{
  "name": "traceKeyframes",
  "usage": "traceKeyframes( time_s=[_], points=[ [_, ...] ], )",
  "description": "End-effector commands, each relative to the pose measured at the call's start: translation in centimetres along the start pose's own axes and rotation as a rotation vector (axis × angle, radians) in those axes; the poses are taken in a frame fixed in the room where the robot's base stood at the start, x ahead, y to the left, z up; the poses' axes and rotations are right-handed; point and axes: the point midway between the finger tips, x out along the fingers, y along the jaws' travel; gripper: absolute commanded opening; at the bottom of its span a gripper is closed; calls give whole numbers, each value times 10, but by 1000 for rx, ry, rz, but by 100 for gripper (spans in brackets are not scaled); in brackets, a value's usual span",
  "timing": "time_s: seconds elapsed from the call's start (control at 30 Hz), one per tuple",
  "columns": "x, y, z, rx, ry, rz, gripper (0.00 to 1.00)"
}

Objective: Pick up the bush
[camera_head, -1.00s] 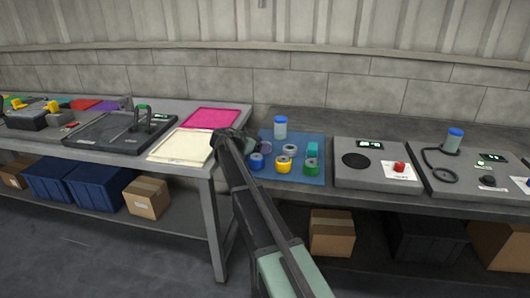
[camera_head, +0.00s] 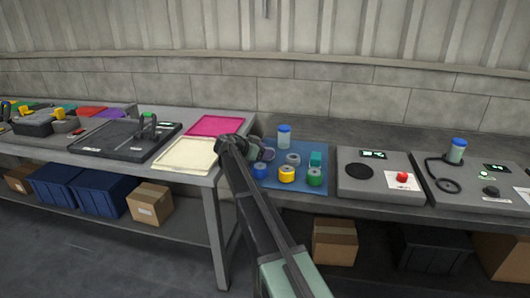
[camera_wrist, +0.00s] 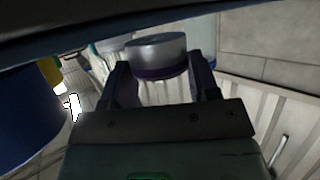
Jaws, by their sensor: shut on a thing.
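My gripper (camera_wrist: 164,85) is shut on a short round bush (camera_wrist: 155,52), grey with a dark purple band. In the wrist view the bush sits between the two dark fingers. In the head view my gripper (camera_head: 256,149) is over the left part of the blue mat, and the bush (camera_head: 268,154) shows small and dark at its tip. Whether the bush still touches the mat cannot be told.
The blue mat (camera_head: 300,197) bears a blue piece (camera_head: 260,170), a grey ring (camera_head: 293,158), a yellow piece (camera_head: 287,174), a green piece (camera_head: 314,177), a teal piece (camera_head: 315,159) and a blue-lidded jar (camera_head: 284,137). Cream (camera_head: 186,156) and pink (camera_head: 217,126) trays lie left.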

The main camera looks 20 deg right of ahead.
Motion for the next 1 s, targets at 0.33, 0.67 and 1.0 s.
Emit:
traceKeyframes(
  time_s=[0.33,0.67,1.0],
  points=[
    [-43,0,-103,0,1,0,19],
    [-72,0,-173,0,1,0,19],
    [-69,-4,-178,-14,1,-35,19]
  ],
)
